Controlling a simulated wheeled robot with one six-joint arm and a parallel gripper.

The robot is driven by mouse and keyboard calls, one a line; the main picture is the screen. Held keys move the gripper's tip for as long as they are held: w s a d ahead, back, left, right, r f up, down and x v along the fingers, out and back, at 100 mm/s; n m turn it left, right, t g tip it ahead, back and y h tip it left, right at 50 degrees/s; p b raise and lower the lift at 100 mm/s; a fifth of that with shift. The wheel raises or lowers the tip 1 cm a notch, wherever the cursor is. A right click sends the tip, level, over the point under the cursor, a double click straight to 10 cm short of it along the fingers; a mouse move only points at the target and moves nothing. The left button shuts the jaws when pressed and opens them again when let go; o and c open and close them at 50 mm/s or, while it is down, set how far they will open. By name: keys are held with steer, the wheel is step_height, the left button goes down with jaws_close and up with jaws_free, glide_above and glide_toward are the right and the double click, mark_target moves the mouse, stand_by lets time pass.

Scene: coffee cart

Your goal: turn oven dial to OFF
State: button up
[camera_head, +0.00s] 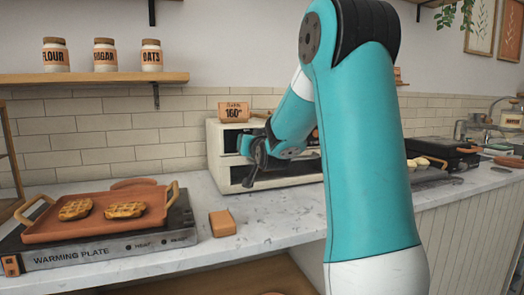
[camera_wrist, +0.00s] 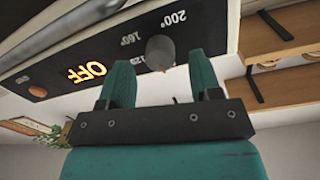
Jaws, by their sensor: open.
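The white oven (camera_head: 217,150) stands on the counter against the tiled wall, its front partly hidden by my arm. In the wrist view its dark control panel (camera_wrist: 115,62) appears upside down. A grey round dial (camera_wrist: 160,50) sits on the panel, with 200°, 160° and a partly covered mark around it. The word OFF (camera_wrist: 86,72) glows orange. My gripper (camera_wrist: 160,60) is open, its two teal fingers on either side of the dial; I cannot tell whether they touch it. My gripper (camera_head: 255,160) is in front of the oven in the head view.
A sign reading 160° (camera_head: 234,112) stands on the oven. A warming plate (camera_head: 110,250) with a tray (camera_head: 90,228) of waffles is at the left. A small brown block (camera_head: 222,223) lies on the counter (camera_head: 275,225). A shelf (camera_head: 95,78) with jars hangs above.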

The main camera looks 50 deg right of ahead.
steer(key=b+v, duration=0.2)
steer(key=v, duration=1.3)
steer(key=shift+s+a+b, duration=0.15)
steer(key=shift+b, duration=0.25)
steer(key=shift+f, duration=0.1)
